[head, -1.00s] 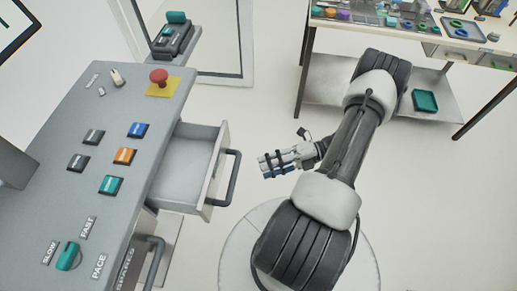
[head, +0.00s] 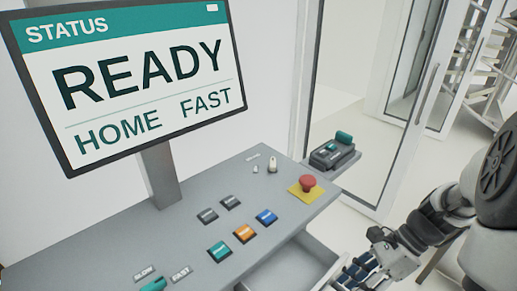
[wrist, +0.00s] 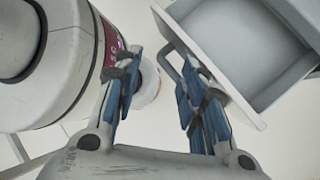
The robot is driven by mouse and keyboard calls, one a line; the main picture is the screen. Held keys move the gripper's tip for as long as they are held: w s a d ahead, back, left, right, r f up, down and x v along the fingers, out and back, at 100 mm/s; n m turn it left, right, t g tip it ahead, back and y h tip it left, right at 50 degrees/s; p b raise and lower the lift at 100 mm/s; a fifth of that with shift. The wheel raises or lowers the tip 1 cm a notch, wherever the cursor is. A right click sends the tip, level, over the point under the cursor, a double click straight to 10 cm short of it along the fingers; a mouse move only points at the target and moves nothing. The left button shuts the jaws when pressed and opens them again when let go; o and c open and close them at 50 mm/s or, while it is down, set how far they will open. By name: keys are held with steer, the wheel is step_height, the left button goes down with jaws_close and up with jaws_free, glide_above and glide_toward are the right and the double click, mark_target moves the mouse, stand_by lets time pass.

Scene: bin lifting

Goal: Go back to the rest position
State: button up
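My gripper (head: 358,275) is at the lower right of the head view, beside the open drawer and partly cut off by the frame's edge. In the wrist view my gripper (wrist: 158,98) has its two blue-padded fingers spread apart with nothing between them. The open drawer (wrist: 238,50) is close beyond the right finger, its handle near the fingertips; I cannot tell whether they touch. The status screen (head: 140,85) reads READY, HOME, FAST.
The grey console (head: 190,225) carries several push buttons and a red stop knob (head: 308,182) on a yellow plate. The drawer (head: 305,262) stands open at its right side. A small dark device (head: 332,154) sits on a shelf behind. A glass door (head: 420,90) is at the back right.

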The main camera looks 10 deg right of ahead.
steer(key=s+a+r+n+t+h, duration=0.3)
steer(key=a+r+n, duration=0.2)
steer(key=n, duration=0.6)
steer(key=s+a+r+n+t+h, duration=0.3)
steer(key=r+n, duration=0.5)
steer(key=n, duration=0.3)
steer(key=shift+s+a+r+h, duration=0.2)
steer(key=shift+a+h, duration=0.5)
steer(key=shift+a, duration=0.5)
steer(key=shift+w+a, duration=0.1)
steer(key=shift+c, duration=0.6)
